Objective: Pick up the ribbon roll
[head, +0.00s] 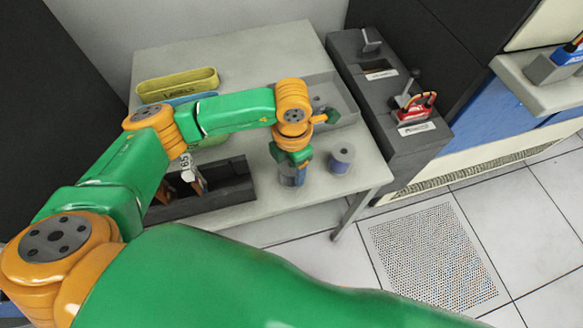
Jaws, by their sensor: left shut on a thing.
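My left gripper (291,164) reaches down over the front right of the grey table. It is shut on a blue-grey ribbon roll (291,179), mostly covered from above by the gripper. I cannot tell whether the roll touches the table. A similar upright grey-violet roll (342,158) with a dark centre hole stands just to the right, apart from the gripper. My right gripper is not in view.
The table (225,45) also bears a yellow tray (178,85), a dark open box (235,184) with cards and a grey bin (343,92). A dark machine (375,100) with a red item (416,108) stands right. My green arm link fills the bottom.

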